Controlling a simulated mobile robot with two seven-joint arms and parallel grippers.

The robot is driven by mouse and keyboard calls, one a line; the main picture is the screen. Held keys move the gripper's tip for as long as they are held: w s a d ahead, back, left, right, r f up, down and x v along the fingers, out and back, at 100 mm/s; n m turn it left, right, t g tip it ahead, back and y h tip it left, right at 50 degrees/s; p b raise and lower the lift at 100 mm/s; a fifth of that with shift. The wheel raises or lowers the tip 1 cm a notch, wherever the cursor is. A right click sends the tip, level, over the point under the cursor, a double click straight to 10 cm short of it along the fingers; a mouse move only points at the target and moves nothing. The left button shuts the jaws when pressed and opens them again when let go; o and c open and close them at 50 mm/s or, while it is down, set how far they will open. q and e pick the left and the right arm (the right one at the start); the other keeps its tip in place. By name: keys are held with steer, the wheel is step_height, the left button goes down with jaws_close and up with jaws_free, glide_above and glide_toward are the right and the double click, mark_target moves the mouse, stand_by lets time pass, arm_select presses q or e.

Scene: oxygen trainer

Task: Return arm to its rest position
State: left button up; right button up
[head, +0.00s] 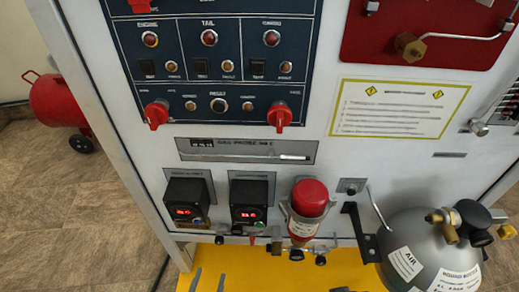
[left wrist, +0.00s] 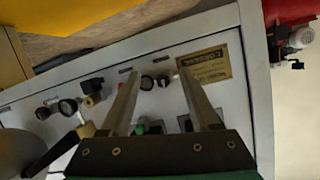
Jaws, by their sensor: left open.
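My left gripper (head: 208,281) shows only as two grey fingertips at the bottom edge of the head view, low in front of the trainer panel (head: 125,120). In the left wrist view my left gripper (left wrist: 158,70) has its two fingers well apart with nothing between them. Beyond them is a pale panel face (left wrist: 225,105) with a brass-coloured plate (left wrist: 205,66), black knobs and gauges. The fingers look apart from the panel, though the gap is hard to judge. My right gripper cannot be made out.
A red-topped canister (head: 309,198), a grey air cylinder (head: 415,235) and two black display boxes (head: 248,204) project from the panel. Red selector knobs (head: 156,114) sit above. A red tank (head: 60,108) stands at left on brown floor.

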arm_select(q)
steer(key=s+a+r+n+g+y, duration=0.1)
steer(key=s+a+r+g, duration=0.1)
steer(key=s+r+g, duration=0.35)
steer(key=s+a+r+g, duration=0.2)
steer(key=s+r+g, duration=0.1)
steer(key=r+g, duration=0.4)
arm_select(e)
steer(key=w+v, duration=0.2)
steer(key=v, duration=0.9)
arm_select(q)
step_height(320, 180, down, 15)
steer(key=a+p, duration=0.1)
steer(key=p, duration=0.4)
arm_select(e)
step_height(320, 180, down, 16)
steer(key=d, duration=0.2)
arm_select(q)
steer(key=s+a+f+p, duration=0.4)
steer(key=s+a+f, duration=0.1)
steer(key=s+f, duration=0.4)
steer(key=shift+s+a+f+y+p, duration=0.2)
steer(key=shift+s+a+y+p, duration=0.15)
steer(key=shift+s, duration=0.6)
arm_select(e)
steer(key=s+d+f, duration=0.5)
steer(key=s+f, duration=0.4)
steer(key=s, duration=0.3)
steer(key=shift+d+f+g+h, duration=0.25)
steer(key=shift+g+h, duration=0.15)
